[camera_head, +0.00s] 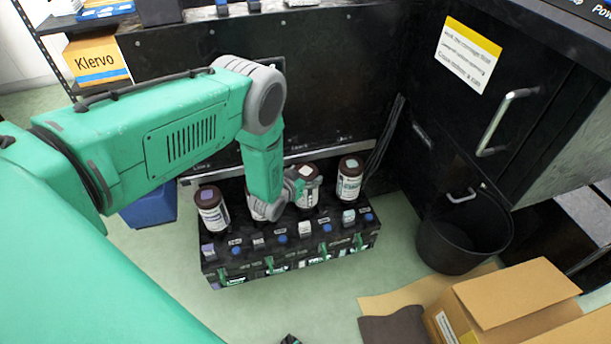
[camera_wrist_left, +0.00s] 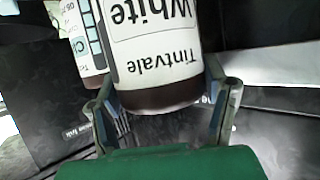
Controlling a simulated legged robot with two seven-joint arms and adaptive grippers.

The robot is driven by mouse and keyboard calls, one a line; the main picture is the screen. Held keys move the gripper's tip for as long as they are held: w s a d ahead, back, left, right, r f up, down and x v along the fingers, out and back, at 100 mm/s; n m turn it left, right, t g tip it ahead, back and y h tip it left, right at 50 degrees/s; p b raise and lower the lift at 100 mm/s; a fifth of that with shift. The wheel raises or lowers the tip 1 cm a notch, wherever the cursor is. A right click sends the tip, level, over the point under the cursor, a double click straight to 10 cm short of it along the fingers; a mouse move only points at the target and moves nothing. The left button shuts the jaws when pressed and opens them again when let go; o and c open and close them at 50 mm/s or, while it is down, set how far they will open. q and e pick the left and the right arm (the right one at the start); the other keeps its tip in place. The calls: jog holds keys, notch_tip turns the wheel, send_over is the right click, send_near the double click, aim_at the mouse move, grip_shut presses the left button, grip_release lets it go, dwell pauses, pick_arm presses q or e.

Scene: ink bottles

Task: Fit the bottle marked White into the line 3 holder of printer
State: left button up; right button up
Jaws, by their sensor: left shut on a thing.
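The bottle marked White (camera_wrist_left: 158,55) has a white label reading "White" and "Tintvale", upside down in the left wrist view. My left gripper (camera_wrist_left: 167,100) is shut on it, with one finger on each side. In the head view my left gripper (camera_head: 287,194) is at the back row of the black printer unit (camera_head: 290,258), among brown-capped bottles. The forearm partly hides the bottles there, and I cannot tell surely which is the held one. The holder line numbers are too small to read.
Bottles stand at the left end (camera_head: 212,210) and right end (camera_head: 349,180) of the unit. Another labelled bottle (camera_wrist_left: 82,40) is close beside the held one in the wrist view. A black bin (camera_head: 465,245) and open cardboard box (camera_head: 515,295) are to the right.

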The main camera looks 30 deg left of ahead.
dwell(0.3)
pick_arm(q)
jog(key=shift+f+b, duration=0.35)
jog(key=shift+b, duration=0.1)
jog(key=shift+w, duration=0.1)
jog(key=o, duration=1.8)
jog(key=shift+c, duration=0.2)
jog(key=a+v, duration=0.1)
jog(key=v, duration=1.1)
jog(key=shift+d, duration=0.45)
